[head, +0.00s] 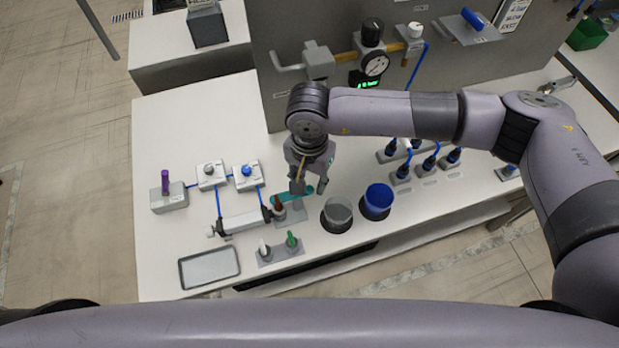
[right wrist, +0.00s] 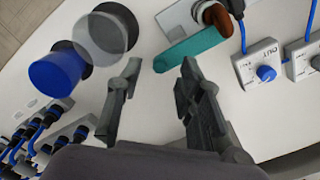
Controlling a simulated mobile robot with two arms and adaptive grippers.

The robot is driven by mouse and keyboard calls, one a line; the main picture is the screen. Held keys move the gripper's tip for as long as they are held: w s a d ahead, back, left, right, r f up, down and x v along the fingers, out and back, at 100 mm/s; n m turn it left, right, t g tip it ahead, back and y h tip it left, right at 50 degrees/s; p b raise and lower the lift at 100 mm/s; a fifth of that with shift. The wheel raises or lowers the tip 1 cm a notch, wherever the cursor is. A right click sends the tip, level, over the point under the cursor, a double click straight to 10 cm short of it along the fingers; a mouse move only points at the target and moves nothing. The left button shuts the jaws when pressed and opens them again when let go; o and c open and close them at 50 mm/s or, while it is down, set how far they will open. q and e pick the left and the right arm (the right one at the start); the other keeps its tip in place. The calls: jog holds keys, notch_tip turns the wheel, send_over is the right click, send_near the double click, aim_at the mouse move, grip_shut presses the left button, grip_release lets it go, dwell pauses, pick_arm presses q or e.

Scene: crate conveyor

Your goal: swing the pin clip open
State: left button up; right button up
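The teal bar (head: 305,192), which looks like the pin clip, lies beside a brown knob (head: 278,204) on a small grey plate near the table's middle. In the right wrist view the bar (right wrist: 192,48) runs slantwise, and the brown knob (right wrist: 216,14) is at its upper right. My right gripper (head: 299,186) hangs over the bar and partly hides it. In the right wrist view this gripper (right wrist: 161,66) is open with nothing held. The bar's free end shows between its fingertips; contact cannot be told. My left gripper is not in view.
A clear grey cup (head: 338,213) and a blue cup (head: 378,200) stand just right of the gripper. White knob boxes (head: 211,176) with blue cables lie left. A plate with white and green toggles (head: 281,251) and a tray (head: 209,267) are in front. A gauge panel (head: 290,110) rises behind.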

jog(key=shift+f, duration=1.05)
grip_shut()
